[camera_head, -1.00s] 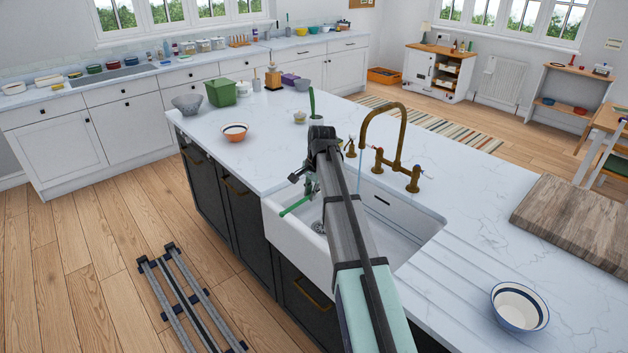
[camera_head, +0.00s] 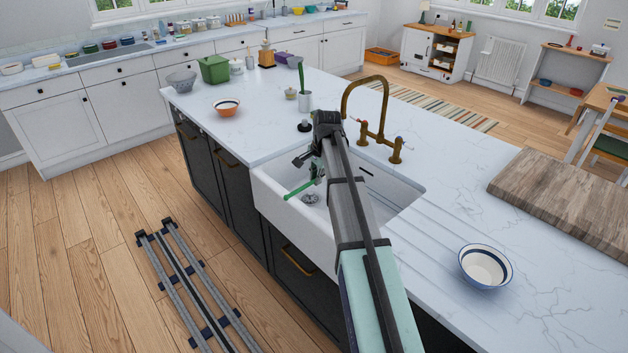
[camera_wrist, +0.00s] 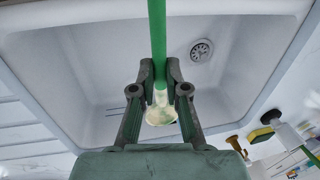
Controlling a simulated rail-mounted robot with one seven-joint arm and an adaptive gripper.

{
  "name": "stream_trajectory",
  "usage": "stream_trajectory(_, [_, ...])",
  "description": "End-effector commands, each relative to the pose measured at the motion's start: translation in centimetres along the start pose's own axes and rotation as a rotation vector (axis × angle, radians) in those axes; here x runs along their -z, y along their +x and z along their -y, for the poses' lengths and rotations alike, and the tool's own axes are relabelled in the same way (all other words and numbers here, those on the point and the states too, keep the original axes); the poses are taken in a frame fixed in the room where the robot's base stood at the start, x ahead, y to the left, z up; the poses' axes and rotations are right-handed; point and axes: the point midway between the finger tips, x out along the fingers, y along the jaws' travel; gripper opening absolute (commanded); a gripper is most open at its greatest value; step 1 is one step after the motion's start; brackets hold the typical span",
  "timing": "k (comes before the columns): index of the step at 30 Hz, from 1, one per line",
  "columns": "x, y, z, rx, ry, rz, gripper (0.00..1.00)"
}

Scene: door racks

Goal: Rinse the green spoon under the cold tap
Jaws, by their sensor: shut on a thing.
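The green spoon (camera_head: 299,190) is in my gripper (camera_head: 317,172), over the left part of the white sink (camera_head: 388,197). In the wrist view, my gripper (camera_wrist: 160,72) is shut on the spoon's green handle (camera_wrist: 157,35). The spoon's pale, whitish end (camera_wrist: 161,108) shows between the fingers, with yellowish marks on it. The brass tap (camera_head: 364,82) arches over the sink's back edge. Two of its handles show.
The sink drain (camera_wrist: 201,50) is clear. A blue-rimmed bowl (camera_head: 486,267) and a wooden board (camera_head: 570,200) lie right. A sponge (camera_wrist: 262,135) shows in the wrist view.

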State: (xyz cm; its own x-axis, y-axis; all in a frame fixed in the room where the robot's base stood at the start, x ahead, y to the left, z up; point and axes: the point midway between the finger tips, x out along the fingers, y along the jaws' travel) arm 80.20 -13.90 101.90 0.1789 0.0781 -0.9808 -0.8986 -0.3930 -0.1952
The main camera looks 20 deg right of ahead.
Motion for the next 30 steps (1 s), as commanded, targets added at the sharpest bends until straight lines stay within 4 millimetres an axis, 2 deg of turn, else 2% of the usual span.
stream_trajectory(30, [8.5, 2.4, 3.1, 0.0, 0.0, 0.0, 0.0])
